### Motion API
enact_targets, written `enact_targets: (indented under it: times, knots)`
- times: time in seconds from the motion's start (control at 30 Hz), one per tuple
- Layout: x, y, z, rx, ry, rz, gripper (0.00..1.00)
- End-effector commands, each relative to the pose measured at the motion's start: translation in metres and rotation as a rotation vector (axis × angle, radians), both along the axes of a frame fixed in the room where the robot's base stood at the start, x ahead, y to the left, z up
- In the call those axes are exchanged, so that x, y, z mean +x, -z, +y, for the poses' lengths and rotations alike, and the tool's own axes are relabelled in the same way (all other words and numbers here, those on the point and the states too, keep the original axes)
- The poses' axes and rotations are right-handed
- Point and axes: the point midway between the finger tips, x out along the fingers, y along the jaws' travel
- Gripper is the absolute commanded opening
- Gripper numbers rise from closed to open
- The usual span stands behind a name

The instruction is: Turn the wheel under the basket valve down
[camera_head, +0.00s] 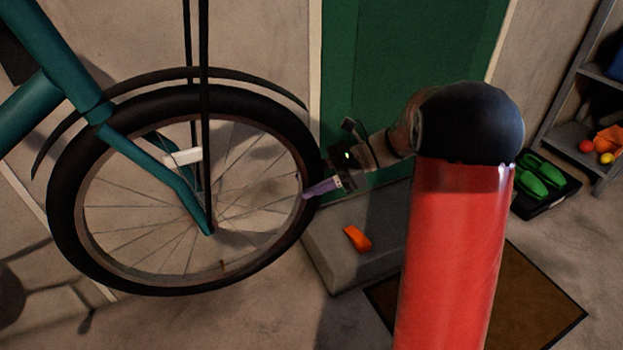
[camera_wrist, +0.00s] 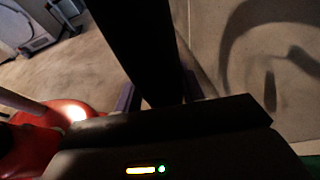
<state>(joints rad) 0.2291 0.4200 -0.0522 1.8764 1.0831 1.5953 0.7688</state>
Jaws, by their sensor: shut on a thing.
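The bicycle wheel (camera_head: 72,235) stands at the left of the head view, with a black tyre, thin spokes and a teal fork (camera_head: 150,165). A small brownish stub on the inner rim (camera_head: 222,264), near the bottom, looks like the valve, but it is too small to be sure. No basket is in view. My gripper (camera_head: 312,191) is at the right side of the wheel, with its purple fingers at the tyre. In the wrist view the dark tyre (camera_wrist: 135,45) passes between the two fingers (camera_wrist: 157,95), and the gripper is shut on it.
A grey step (camera_head: 335,270) with an orange object (camera_head: 357,238) lies below my gripper. A green door (camera_head: 400,50) is behind it. A brown mat (camera_head: 530,300), green shoes on a black tray (camera_head: 557,203) and a shelf (camera_head: 575,135) are at the right.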

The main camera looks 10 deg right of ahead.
Motion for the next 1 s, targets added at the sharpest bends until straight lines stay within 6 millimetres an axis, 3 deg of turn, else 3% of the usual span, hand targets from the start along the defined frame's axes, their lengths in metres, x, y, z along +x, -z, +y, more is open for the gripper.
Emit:
enact_targets:
  times: [0.13, 0.17, 0.3, 0.67, 1.0]
  knots:
    - [0.000, 0.002, -0.001, -0.005, 0.000, 0.002, 0.00]
    - [0.000, 0.002, -0.001, -0.005, 0.000, 0.002, 0.42]
    - [0.000, 0.001, -0.001, -0.004, -0.001, 0.001, 0.61]
    - [0.001, -0.002, -0.006, -0.003, 0.000, 0.000, 0.61]
    - [0.005, -0.021, -0.057, -0.003, 0.003, 0.001, 0.61]
